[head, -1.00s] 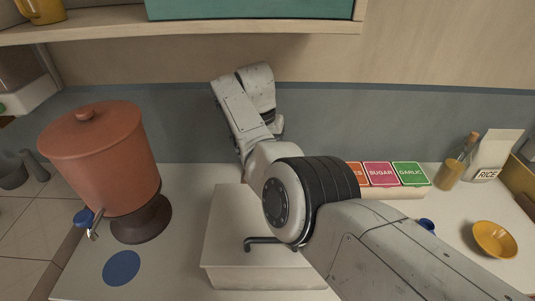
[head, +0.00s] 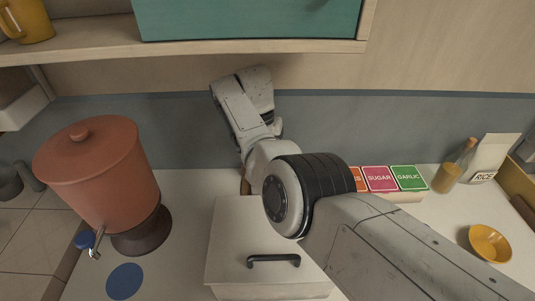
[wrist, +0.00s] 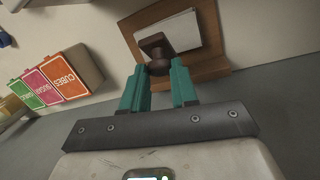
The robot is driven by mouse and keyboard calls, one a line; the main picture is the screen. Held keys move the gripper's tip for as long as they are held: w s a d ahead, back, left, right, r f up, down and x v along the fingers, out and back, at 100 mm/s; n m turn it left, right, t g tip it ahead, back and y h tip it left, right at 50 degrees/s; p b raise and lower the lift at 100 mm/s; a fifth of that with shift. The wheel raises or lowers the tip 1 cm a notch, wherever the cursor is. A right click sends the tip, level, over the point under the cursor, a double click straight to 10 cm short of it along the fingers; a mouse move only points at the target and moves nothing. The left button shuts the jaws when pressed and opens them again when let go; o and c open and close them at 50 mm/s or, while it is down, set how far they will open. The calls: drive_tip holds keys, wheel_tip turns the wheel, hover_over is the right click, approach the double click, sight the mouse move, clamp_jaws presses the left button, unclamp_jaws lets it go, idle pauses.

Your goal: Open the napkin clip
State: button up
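The napkin clip shows in the wrist view as a brown wooden holder (wrist: 214,68) with a stack of white napkins (wrist: 182,32) on it. A darker brown arm with a rounded knob (wrist: 158,68) lies over the napkins. My gripper (wrist: 159,68) has two teal fingers, apart, with the knob in the gap at their tips. I cannot tell whether a finger touches it or how deep it sits. In the head view my arm hides the gripper and nearly all of the holder.
In the head view, a white box with a black handle (head: 273,260) stands in front, below my arm. A terracotta dispenser (head: 93,170) is left. Spice boxes (head: 379,179), a bottle (head: 454,167) and a yellow bowl (head: 490,242) are right. A shelf (head: 100,40) runs above.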

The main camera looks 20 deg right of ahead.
drive_tip(key=o, duration=0.5)
drive_tip(key=shift+b+v, duration=1.05)
drive_tip(key=shift+v, duration=2.65)
drive_tip(key=shift+d, duration=0.1)
